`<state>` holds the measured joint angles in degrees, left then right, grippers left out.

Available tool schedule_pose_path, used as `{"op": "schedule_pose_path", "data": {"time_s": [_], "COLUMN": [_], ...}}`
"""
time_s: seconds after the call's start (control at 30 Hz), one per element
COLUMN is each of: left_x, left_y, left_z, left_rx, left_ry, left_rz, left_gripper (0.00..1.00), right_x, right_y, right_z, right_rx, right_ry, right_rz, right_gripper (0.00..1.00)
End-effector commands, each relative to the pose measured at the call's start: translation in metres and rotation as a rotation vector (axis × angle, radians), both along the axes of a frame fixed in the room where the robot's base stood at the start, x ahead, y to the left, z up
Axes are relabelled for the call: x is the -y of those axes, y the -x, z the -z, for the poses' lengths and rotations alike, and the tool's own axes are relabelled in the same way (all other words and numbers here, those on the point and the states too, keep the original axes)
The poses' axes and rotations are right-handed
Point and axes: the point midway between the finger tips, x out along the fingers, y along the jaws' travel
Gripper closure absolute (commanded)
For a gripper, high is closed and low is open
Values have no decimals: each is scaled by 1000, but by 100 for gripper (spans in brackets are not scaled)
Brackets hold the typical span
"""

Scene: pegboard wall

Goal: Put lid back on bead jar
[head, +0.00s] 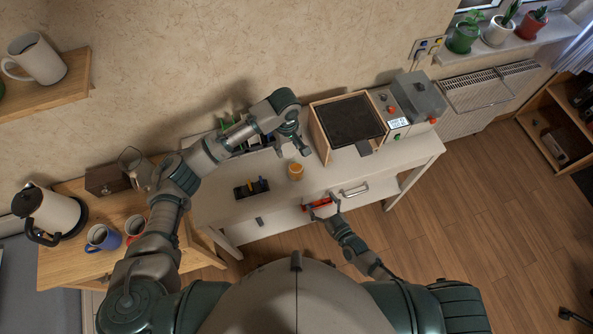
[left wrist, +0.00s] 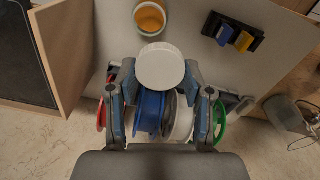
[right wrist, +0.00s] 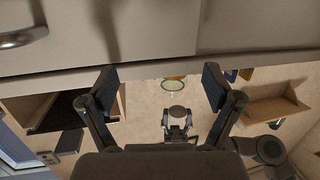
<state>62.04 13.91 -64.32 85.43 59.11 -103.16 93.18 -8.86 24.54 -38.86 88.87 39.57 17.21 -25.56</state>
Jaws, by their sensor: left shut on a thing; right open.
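The bead jar (head: 296,172), with orange contents and an open top, stands on the white table; it also shows in the left wrist view (left wrist: 150,18). My left gripper (head: 290,141) is shut on the round white lid (left wrist: 160,66), held flat above the table on the wall side of the jar and apart from it. The lid also shows in the right wrist view (right wrist: 178,112). My right gripper (right wrist: 161,82) is open and empty, low at the table's front edge by the drawer; it shows in the head view too (head: 327,207).
Coloured spools (left wrist: 147,112) stand behind the lid by the wall. A black holder (head: 247,191) with blue and yellow items is left of the jar. A red item (head: 318,203) is by my right gripper.

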Motion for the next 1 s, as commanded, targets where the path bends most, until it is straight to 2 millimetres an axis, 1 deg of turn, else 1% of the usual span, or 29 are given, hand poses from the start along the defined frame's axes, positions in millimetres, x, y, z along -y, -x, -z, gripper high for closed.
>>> {"op": "schedule_pose_path", "data": {"time_s": [0.03,0.1,0.2,0.27,0.37,0.6,0.7,0.77,0.87,1.0], "left_x": [8,16,23,25,25,25,25,25,25,25], "left_y": [1,2,4,4,4,4,4,4,3,3], "left_z": [3,5,7,8,8,7,7,7,8,8], "left_rx": [-4,-7,-11,-12,-12,-12,-12,-12,-12,-12], "left_ry": [3,4,4,4,4,4,4,4,4,4], "left_rz": [-19,-46,-71,-80,-85,-83,-83,-83,-82,-82], "left_gripper": [62,62,62,62,62,62,62,62,62,62], "right_x": [-6,-13,-19,-21,-22,-22,-24,-26,-33,-48], "right_y": [0,0,1,2,2,2,-2,-6,-18,-41], "right_z": [-16,-35,-52,-57,-60,-59,-59,-59,-60,-60], "right_rx": [32,66,96,104,110,109,110,110,111,111], "right_ry": [-24,-56,-85,-93,-99,-98,-98,-98,-100,-99], "right_rz": [-13,-23,-30,-34,-35,-34,-33,-33,-32,-33], "right_gripper": [11,11,11,11,11,11,11,11,11,11]}}
